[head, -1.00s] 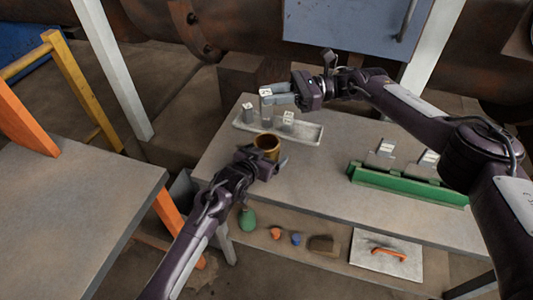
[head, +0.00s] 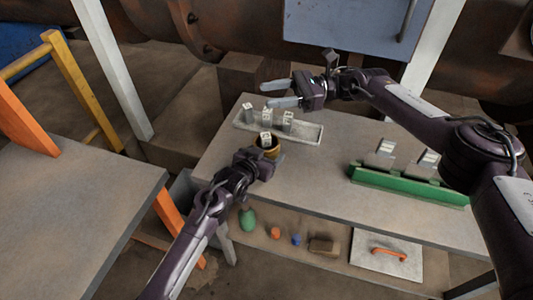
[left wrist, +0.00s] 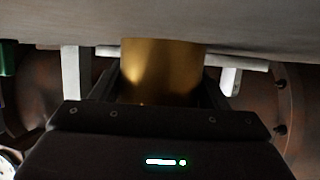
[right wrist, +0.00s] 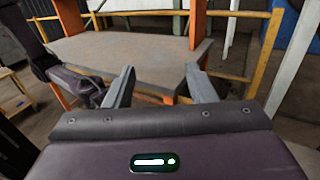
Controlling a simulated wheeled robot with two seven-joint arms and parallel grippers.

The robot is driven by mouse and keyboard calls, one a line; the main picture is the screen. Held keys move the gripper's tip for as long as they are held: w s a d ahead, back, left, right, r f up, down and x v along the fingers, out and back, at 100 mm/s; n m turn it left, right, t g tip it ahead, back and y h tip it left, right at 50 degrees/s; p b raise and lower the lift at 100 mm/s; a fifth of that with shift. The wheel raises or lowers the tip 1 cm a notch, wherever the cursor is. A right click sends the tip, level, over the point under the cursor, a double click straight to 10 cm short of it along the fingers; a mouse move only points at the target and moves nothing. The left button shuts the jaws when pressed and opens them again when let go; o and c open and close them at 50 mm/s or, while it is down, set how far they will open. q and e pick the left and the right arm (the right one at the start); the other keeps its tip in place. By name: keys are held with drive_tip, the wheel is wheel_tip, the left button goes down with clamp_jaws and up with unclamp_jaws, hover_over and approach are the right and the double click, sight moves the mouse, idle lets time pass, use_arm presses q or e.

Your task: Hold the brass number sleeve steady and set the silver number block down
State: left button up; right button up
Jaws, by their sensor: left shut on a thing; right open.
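The brass number sleeve (head: 274,153) is held upright by my left gripper (head: 264,162) near the left end of the bench. It fills the gap between the left fingers in the left wrist view (left wrist: 160,72). A silver number block (head: 266,139) shows at the sleeve's mouth, its top standing above the rim; how deep it sits is hidden. My right gripper (head: 280,95) is open and empty, above and beyond the sleeve and tray. Its spread fingers show with nothing between them in the right wrist view (right wrist: 160,88).
A pale tray (head: 308,136) behind the sleeve holds three silver blocks (head: 288,121). A green rack (head: 410,186) with tilted grey pieces stands at the right. The mid-bench is clear. A lower shelf holds small objects and a plate with an orange handle (head: 388,252).

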drive_tip(key=v, duration=1.1)
drive_tip(key=shift+d, duration=0.3)
use_arm(q)
drive_tip(key=o, duration=1.4)
drive_tip(key=v, duration=1.2)
drive_tip(key=shift+s+f, duration=0.1)
use_arm(e)
drive_tip(key=shift+f, duration=0.1)
